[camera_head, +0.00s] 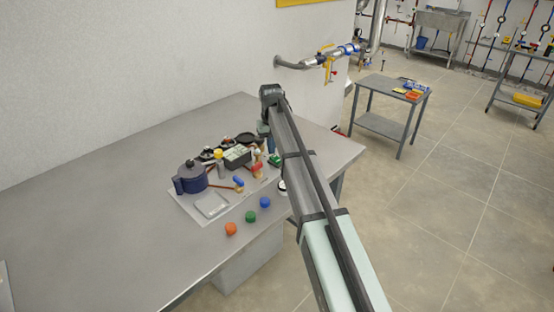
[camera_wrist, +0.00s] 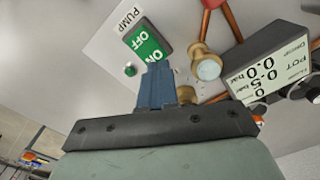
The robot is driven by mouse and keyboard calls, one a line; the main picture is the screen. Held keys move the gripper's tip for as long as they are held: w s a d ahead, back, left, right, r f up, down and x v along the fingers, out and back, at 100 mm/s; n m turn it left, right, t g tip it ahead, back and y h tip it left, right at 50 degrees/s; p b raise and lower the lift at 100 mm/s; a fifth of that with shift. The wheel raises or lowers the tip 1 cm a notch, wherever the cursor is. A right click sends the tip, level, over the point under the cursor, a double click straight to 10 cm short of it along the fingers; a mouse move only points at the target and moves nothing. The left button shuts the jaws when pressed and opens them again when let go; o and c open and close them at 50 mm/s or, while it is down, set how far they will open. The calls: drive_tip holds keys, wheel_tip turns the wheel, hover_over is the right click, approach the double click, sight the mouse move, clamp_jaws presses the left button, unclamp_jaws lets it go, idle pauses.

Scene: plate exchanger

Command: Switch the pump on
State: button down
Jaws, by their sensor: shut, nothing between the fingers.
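The pump switch (camera_wrist: 146,40) is a green rocker marked ON and OFF, beside a white PUMP label (camera_wrist: 131,14) in the wrist view. It also shows as a small green block (camera_head: 275,160) on the board in the head view. My gripper (camera_wrist: 157,68) is shut and empty. Its blue-grey fingertips are right at the ON end of the switch and overlap its edge in the wrist view. I cannot tell whether they touch it, or which way the rocker is tilted. A small round green piece (camera_wrist: 130,69) sits beside the ON end.
A display box (camera_wrist: 275,65) with brass and copper pipework (camera_wrist: 207,62) stands close to the right of my fingers. The board (camera_head: 185,205) also carries a dark blue pot (camera_head: 192,178). Orange, green and blue knobs (camera_head: 250,216) line the table's front.

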drive_tip(key=shift+f, duration=0.65)
idle(0.4)
drive_tip(key=shift+r, duration=0.15)
wheel_tip(320, 180, up, 7)
idle(1.0)
